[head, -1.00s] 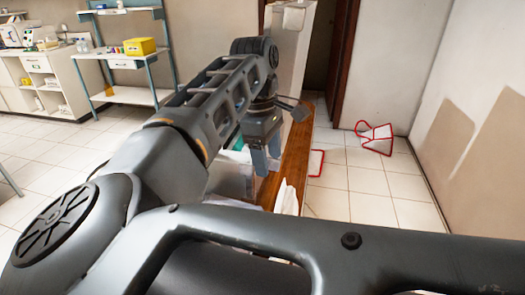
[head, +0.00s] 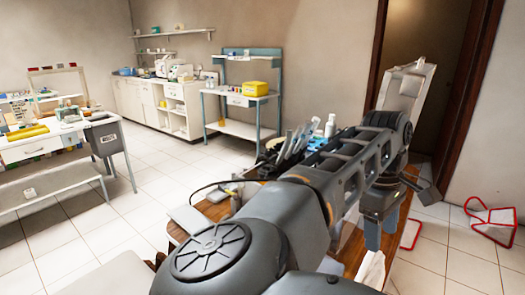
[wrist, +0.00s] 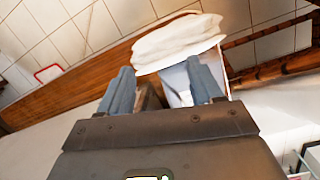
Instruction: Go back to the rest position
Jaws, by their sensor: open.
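My gripper (head: 380,235) hangs at the end of my arm on the right side of the head view, over the wooden table (head: 405,208). In the wrist view my gripper (wrist: 165,90) has its two blue-grey fingers spread wide apart, with nothing held between them. A folded white cloth (wrist: 178,42) lies on the wooden table (wrist: 85,85) beyond the fingers. The cloth also shows in the head view (head: 371,270), low and partly hidden.
A bottle (head: 330,125) and several tools stand on the table behind my arm. A workbench (head: 240,98) with a yellow box (head: 256,89) stands at the back. A desk (head: 50,145) is at left. Red-edged items (head: 494,222) lie on the floor at right. Open tiled floor lies at left.

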